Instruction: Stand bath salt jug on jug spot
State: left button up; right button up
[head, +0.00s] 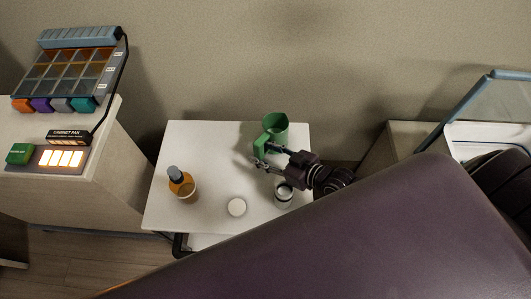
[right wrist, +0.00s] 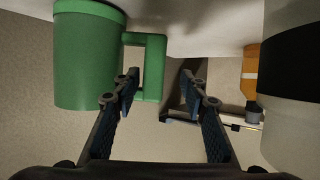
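The green jug (head: 277,133) stands upright at the back of the white table, its handle (head: 263,144) toward the front left. It also shows at the upper left of the right wrist view (right wrist: 88,60). My right gripper (head: 257,156) is open at the handle. In the right wrist view its fingers (right wrist: 159,84) are spread, with the handle's outer bar between the tips in the picture; I cannot tell whether they touch it. A pale round disc (head: 237,207), possibly the jug spot, lies bare near the table's front. My left gripper is not in view.
An orange bottle with a dark cap (head: 182,185) stands on the white table (head: 215,143) at the left. A jar (head: 284,195) stands close below my right gripper. A cabinet with a compartment rack (head: 72,68) is at far left. The table's back left is clear.

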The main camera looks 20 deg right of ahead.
jog(key=shift+w+a+r, duration=0.1)
jog(key=shift+w+a, duration=0.1)
jog(key=shift+w, duration=0.15)
dwell(0.5)
jog(key=shift+s+d, duration=0.2)
jog(key=shift+s, duration=0.1)
dwell(0.5)
jog(key=o, duration=1.7)
jog(key=shift+c, duration=0.2)
jog(key=shift+s, duration=0.1)
